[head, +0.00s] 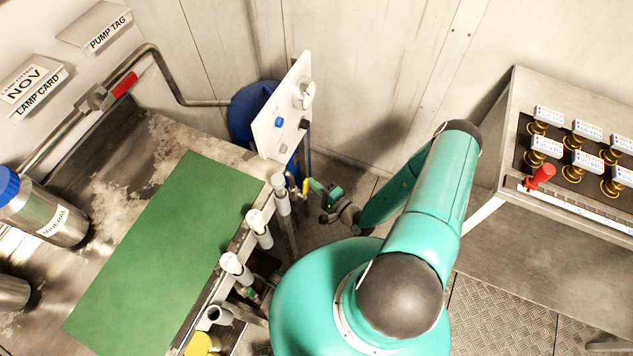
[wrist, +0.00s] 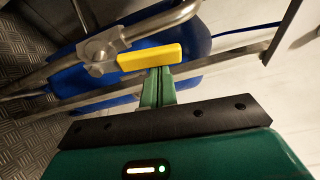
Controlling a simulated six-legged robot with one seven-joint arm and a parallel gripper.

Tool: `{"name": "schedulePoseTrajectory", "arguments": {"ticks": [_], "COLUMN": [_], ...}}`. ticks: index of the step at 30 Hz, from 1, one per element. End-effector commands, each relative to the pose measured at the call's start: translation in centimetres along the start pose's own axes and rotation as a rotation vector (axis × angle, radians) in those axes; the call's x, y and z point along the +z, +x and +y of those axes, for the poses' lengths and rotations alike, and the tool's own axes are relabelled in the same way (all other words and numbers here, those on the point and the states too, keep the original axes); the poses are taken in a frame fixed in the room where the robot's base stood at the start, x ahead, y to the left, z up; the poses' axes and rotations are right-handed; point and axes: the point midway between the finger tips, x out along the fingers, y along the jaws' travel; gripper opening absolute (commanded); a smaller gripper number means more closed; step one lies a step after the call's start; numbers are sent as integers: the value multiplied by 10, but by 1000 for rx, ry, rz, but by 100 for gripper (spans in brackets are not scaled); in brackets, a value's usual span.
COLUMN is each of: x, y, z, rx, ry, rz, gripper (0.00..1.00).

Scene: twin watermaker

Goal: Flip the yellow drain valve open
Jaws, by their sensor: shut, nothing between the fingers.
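The yellow drain valve handle (wrist: 150,57) sticks out to the right from a grey metal valve body (wrist: 100,50) on a pipe in the wrist view. The handle lies at a small angle to the pipe, which rises to the upper right. My gripper (wrist: 157,72) is shut and empty, its green fingertips just below the middle of the handle. I cannot tell whether they touch it. In the head view the handle is a small yellow spot (head: 305,186) beside the bench's right edge, and my gripper (head: 314,188) is immediately right of it.
A blue tank (wrist: 190,40) and metal frame bars lie behind the valve. A white panel (head: 281,110) stands above it. The bench with a green mat (head: 165,245) and white-capped fittings (head: 259,228) is on the left. A control console (head: 575,190) stands on the right.

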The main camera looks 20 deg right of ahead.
Motion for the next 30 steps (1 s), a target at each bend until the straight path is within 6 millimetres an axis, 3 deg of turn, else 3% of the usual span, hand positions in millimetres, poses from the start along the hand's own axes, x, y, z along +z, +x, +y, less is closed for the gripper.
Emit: {"name": "schedulePoseTrajectory", "arguments": {"ticks": [9, 30], "x": [10, 12], "y": [-3, -6], "z": [-2, -2], "rx": [-12, -11], "ry": [-34, -32], "rz": [-2, -2], "gripper": [0, 0]}}
